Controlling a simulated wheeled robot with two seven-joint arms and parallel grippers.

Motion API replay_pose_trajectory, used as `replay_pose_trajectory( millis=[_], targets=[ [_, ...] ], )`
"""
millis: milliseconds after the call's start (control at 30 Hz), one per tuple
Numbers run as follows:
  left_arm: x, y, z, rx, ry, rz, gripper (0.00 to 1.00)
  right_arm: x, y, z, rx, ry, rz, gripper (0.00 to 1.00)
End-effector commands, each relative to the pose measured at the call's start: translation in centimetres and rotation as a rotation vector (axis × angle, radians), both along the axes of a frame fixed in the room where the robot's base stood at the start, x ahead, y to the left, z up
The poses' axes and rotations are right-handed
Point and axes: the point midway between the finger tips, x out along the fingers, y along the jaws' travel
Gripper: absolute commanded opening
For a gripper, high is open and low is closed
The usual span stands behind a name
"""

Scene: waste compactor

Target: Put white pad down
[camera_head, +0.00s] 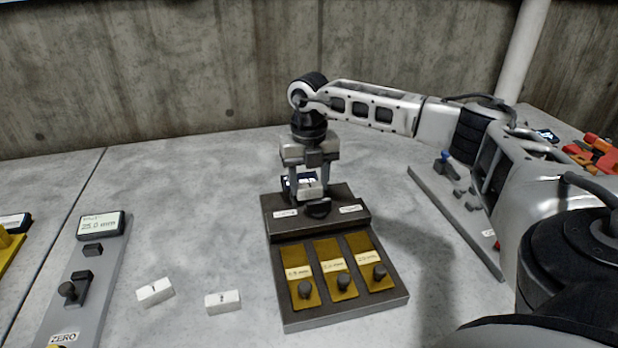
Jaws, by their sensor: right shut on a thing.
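My right gripper (306,186) points down at the back of a dark panel unit (290,317). It is shut on a white pad (309,189), which shows between its fingers just behind or above the unit's raised rear block. I cannot tell whether the pad touches anything below. Two more white pads lie loose on the grey table: one marked 1 (155,292) and one that seems marked 2 (223,301). My left gripper is out of view.
The panel unit has three brass plates with dark knobs (343,281). A grey panel with a display (102,225) stands at left. A grey board (452,213) and red-orange parts (597,152) lie at right. A concrete wall closes the back. The table's back left is clear.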

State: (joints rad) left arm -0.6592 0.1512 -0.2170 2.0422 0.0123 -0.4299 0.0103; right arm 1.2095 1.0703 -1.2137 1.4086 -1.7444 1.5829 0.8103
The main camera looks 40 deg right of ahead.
Motion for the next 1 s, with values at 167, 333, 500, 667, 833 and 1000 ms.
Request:
replay_pose_trajectory(
  millis=[167,333,500,667,833,1000],
  targets=[
    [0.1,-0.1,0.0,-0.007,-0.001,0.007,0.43,0.0,0.0,0.0,0.000,-0.001,0.000,0.23],
    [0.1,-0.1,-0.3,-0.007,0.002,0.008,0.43,0.0,0.0,-0.4,0.000,-0.001,0.000,0.23],
    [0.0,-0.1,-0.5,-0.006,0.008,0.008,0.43,0.1,0.0,-0.9,0.001,-0.003,0.000,0.23],
    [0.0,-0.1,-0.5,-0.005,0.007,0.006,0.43,0.1,0.0,-1.2,0.000,-0.002,0.000,0.23],
    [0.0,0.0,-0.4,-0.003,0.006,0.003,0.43,0.0,0.0,-1.3,-0.001,0.000,-0.001,0.71],
    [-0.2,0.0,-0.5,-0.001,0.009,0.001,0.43,-0.1,-0.1,-1.3,-0.002,0.002,-0.002,0.71]
  ],
)
